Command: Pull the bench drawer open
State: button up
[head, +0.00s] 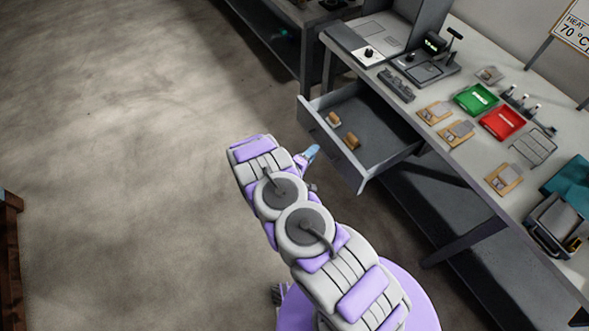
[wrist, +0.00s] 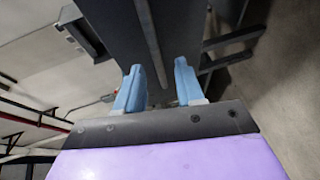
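The bench drawer (head: 382,132) stands pulled well out from under the bench top in the head view. Its inside shows, with two small tan-and-grey items in it. My gripper (head: 311,154) is just outside the drawer front (head: 328,140), partly hidden by my arm. In the wrist view, the two blue fingers of my gripper (wrist: 160,88) are apart. A dark panel (wrist: 185,35) with a long, narrow grey bar (wrist: 150,40) lies beyond them. The bar's near end lies between the fingers in the picture; I cannot tell whether they touch it.
The bench top (head: 450,85) carries a green tray (head: 476,99), a red tray (head: 503,122), a scale (head: 425,68) and several small boards. A lower shelf (head: 425,205) runs under the bench. The floor (head: 120,150) on the left is clear.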

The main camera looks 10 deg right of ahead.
jog(key=p+v, duration=0.1)
jog(key=v, duration=1.3)
jog(key=shift+p, duration=0.4)
